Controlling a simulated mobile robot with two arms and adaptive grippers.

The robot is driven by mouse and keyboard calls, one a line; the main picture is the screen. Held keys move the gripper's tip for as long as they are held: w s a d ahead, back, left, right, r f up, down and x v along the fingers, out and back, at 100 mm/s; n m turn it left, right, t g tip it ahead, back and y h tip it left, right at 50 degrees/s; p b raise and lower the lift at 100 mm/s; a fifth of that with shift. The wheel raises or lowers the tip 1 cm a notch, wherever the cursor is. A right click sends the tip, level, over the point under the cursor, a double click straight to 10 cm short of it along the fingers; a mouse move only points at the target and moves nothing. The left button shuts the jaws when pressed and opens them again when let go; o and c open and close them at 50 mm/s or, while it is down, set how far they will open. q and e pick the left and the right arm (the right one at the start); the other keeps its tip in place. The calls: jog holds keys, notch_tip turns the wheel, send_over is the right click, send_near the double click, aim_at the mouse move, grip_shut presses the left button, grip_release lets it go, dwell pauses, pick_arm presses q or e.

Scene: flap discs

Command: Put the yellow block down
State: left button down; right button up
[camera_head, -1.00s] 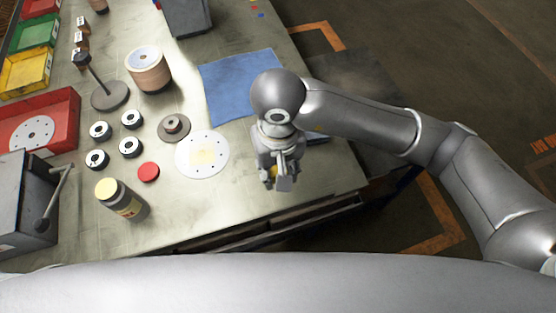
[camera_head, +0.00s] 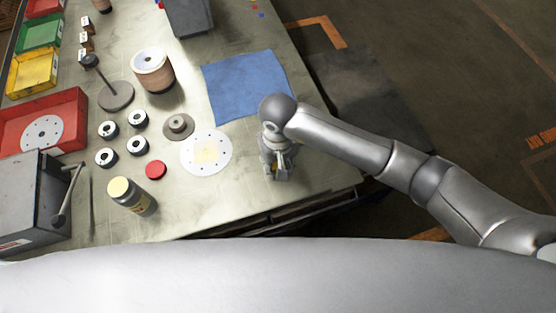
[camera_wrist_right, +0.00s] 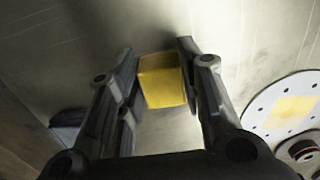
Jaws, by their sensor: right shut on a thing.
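The yellow block (camera_wrist_right: 162,80) is between the two fingers of my right gripper (camera_wrist_right: 160,82) in the right wrist view, with a finger against each side. In the head view my right gripper (camera_head: 277,172) points down over the bench near its front right edge, right of the white disc. Only a small yellow patch of the block shows there, the rest hidden by the fingers. I cannot tell whether the block touches the bench top. My left gripper does not show.
The white disc with a pale yellow square (camera_head: 207,153) lies left of my right gripper. A blue cloth (camera_head: 245,85) lies behind it. Several black-and-white rings, a red cap (camera_head: 155,170) and a yellow-lidded jar (camera_head: 131,196) stand further left.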

jog(key=shift+f, duration=0.15)
jog(key=o, duration=1.1)
jog(key=shift+r, duration=0.25)
jog(key=shift+w+r+b, duration=0.15)
jog(key=shift+r+b, duration=0.15)
notch_tip(320, 180, up, 11)
jog(key=b, duration=0.3)
jog(key=shift+b, duration=0.35)
